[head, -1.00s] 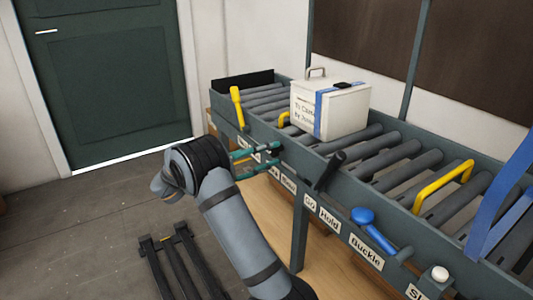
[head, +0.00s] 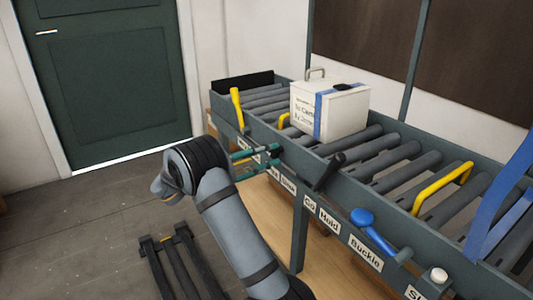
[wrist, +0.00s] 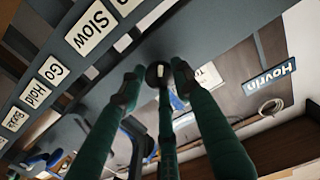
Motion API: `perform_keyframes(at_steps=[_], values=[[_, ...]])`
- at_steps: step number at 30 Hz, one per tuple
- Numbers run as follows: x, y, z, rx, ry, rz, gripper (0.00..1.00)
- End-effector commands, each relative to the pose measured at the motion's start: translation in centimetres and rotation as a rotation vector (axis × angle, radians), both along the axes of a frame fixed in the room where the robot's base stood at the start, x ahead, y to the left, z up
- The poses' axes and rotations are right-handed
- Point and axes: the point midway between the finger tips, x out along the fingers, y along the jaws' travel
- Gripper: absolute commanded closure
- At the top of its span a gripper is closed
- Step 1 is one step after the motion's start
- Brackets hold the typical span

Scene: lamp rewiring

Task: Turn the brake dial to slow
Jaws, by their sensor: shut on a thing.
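The brake dial (wrist: 154,73) is a small dark round knob with a pale mark, on the grey side rail of the conveyor. My gripper (head: 273,156) reaches the rail from the left with its green fingers. In the wrist view its fingertips (wrist: 157,85) close around the dial, which they partly cover. A "Slow" label (wrist: 91,27) shows on the rail to the upper left of the dial. I cannot tell exactly which label the pale mark points to. In the head view the dial is mostly hidden by the fingers.
A white box with a blue strap (head: 335,112) stands on the rollers. A yellow lever (head: 236,105), a black lever (head: 330,170) and a blue handle (head: 370,228) stick out along the rail. "Go" and "Hold" labels (head: 328,220) sit further right.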

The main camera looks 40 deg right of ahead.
Motion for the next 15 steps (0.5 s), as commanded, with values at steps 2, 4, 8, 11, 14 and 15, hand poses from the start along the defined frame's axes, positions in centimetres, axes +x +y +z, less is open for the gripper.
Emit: perform_keyframes(at_steps=[2,4,8,11,14,15], values=[[-0.03,0.00,0.19,0.007,0.055,-0.001,0.94],[0.01,0.04,0.22,0.014,0.111,0.000,0.94],[0.01,0.03,0.28,0.028,0.229,0.001,0.94],[0.00,0.04,0.33,0.039,0.324,0.000,0.94],[0.01,0.03,0.32,0.051,0.420,0.000,0.94],[0.03,0.05,0.33,0.055,0.458,0.001,0.94]])
